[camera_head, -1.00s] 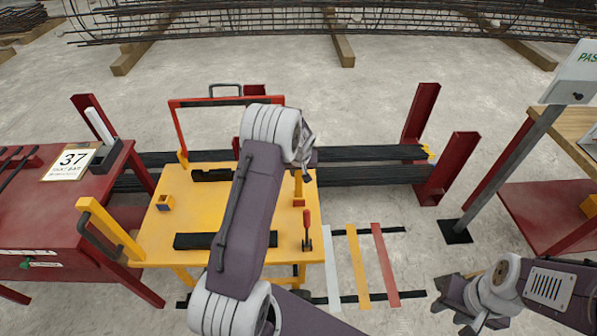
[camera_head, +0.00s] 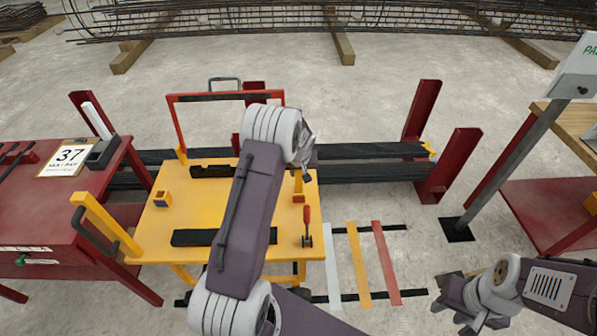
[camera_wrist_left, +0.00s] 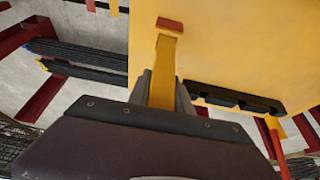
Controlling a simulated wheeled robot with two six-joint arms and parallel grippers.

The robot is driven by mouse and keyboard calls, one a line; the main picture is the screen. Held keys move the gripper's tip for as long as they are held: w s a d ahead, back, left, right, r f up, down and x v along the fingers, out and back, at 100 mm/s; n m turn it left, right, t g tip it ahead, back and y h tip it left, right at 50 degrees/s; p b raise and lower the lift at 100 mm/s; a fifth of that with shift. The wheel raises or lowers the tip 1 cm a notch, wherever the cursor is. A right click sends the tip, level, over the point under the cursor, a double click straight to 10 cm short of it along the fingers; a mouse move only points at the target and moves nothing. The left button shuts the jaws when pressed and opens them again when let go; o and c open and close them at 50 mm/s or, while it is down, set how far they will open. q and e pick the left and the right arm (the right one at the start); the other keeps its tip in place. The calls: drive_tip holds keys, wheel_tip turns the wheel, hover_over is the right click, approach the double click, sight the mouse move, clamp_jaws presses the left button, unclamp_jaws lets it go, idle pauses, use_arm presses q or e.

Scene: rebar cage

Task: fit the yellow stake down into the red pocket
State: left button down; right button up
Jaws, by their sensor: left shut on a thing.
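The yellow stake shows below my left gripper (camera_head: 304,168) in the head view as a short upright yellow piece (camera_head: 298,183). The wrist view shows more of its length (camera_wrist_left: 162,72). My left gripper is shut on the stake; its fingers (camera_wrist_left: 163,92) flank it. The red pocket (camera_head: 298,198) is on the yellow table, directly at the stake's far end; it also shows in the wrist view (camera_wrist_left: 170,25). The stake's end meets the pocket in both views, but I cannot tell how deep it sits. My right gripper (camera_head: 453,296) is at the lower right, away from the table.
The yellow table (camera_head: 160,225) carries a red-handled clamp (camera_head: 307,228), a black bar (camera_head: 192,237) and a small yellow block (camera_head: 162,198). A red frame (camera_head: 178,125) rises at its back. A red bench (camera_head: 50,215) stands left.

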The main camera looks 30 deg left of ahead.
use_arm(q)
drive_tip(key=shift+f, duration=0.15)
drive_tip(key=c, duration=1.1)
unclamp_jaws()
drive_tip(key=v, duration=0.9)
drive_tip(key=shift+p, duration=0.3)
